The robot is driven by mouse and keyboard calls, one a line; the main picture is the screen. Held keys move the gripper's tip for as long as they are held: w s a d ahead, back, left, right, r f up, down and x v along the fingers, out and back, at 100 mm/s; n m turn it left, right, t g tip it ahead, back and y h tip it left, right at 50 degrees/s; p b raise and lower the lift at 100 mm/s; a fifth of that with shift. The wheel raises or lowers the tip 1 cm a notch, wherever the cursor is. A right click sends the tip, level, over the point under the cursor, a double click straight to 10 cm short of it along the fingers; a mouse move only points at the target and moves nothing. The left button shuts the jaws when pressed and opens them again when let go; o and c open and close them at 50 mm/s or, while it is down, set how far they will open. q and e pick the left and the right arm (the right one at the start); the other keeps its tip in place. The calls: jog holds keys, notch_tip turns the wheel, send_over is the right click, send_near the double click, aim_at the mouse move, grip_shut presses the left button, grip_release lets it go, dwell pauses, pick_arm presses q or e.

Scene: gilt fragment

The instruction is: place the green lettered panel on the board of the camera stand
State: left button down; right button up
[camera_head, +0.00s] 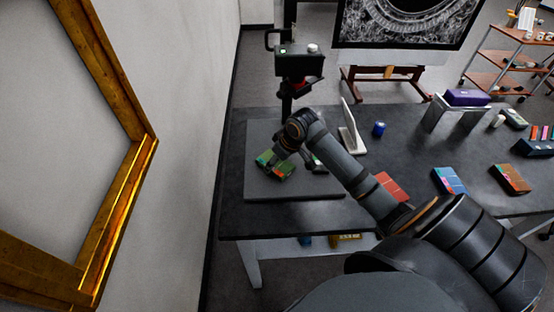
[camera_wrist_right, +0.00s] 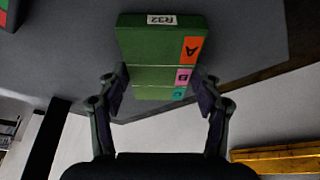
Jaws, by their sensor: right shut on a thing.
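The green lettered panel (camera_head: 275,168) shows in the head view over the left part of the grey board (camera_head: 300,189) of the camera stand (camera_head: 297,62). In the right wrist view the panel (camera_wrist_right: 150,45) bears orange, pink and blue letter tabs and a white label. My right gripper (camera_wrist_right: 162,90) is shut on it, one finger at each side. In the head view the right gripper (camera_head: 283,153) is partly hidden by its own arm. I cannot tell whether the panel touches the board. My left gripper is out of view.
Red (camera_head: 392,187), blue (camera_head: 449,181) and brown (camera_head: 511,179) panels lie farther right. A gilt frame (camera_head: 128,190) hangs on the left wall.

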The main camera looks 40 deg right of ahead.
jog(key=o, duration=1.2)
jog(key=shift+f, duration=0.1)
jog(key=shift+p+v, duration=0.5)
jog(key=shift+v, duration=5.65)
